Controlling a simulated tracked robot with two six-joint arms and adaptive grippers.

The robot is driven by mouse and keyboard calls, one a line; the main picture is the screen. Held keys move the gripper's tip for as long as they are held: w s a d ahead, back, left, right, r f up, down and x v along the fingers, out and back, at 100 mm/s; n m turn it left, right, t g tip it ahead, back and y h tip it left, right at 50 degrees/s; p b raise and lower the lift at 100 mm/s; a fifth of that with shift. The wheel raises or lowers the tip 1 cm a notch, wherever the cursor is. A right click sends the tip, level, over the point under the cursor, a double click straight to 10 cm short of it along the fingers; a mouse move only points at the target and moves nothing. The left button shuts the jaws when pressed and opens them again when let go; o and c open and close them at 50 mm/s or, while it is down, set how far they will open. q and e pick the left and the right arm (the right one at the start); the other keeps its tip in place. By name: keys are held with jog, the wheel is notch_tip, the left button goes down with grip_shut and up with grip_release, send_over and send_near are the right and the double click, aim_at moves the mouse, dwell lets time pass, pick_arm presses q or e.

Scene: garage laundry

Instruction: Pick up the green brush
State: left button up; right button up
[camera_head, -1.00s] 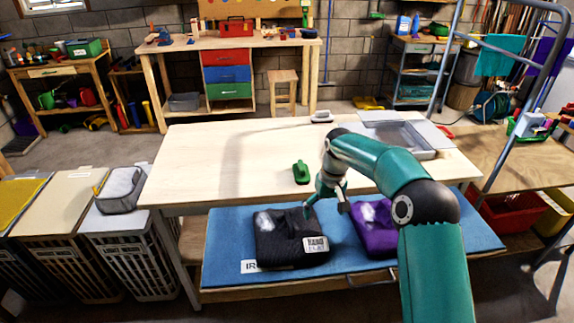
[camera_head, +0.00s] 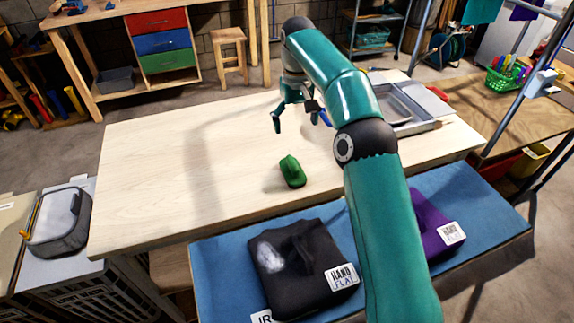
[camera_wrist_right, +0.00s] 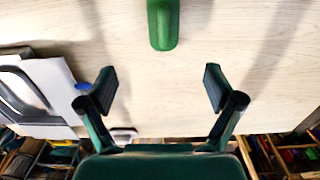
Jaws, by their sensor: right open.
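The green brush (camera_head: 292,171) lies on the pale wooden table (camera_head: 150,170), near its front edge. It also shows in the right wrist view (camera_wrist_right: 162,24) at the top middle, cut off by the frame edge. My right gripper (camera_head: 294,119) is above the table, farther back than the brush and apart from it. In the right wrist view its two fingers (camera_wrist_right: 160,90) are spread wide with nothing between them. My left gripper is not in either view.
A grey metal sink or tray (camera_head: 408,110) sits at the table's right end. A dark folded garment (camera_head: 290,285) and a purple one (camera_head: 432,215) lie on the blue mat (camera_head: 215,270) below the front edge. The table's left half is clear.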

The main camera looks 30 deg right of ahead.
aim_at(292, 161)
notch_tip(292, 161, down, 10)
jog(key=shift+r+b, duration=0.1)
jog(key=shift+b, duration=0.8)
jog(key=shift+f, duration=0.55)
jog(key=shift+a+f+p, duration=0.2)
jog(key=shift+f, duration=1.15)
jog(key=shift+a+f+p, duration=0.15)
jog(key=shift+f+p, duration=0.05)
jog(key=shift+f, duration=1.1)
jog(key=c, duration=1.3)
jog(key=shift+w, duration=0.1)
jog(key=shift+r, duration=0.2)
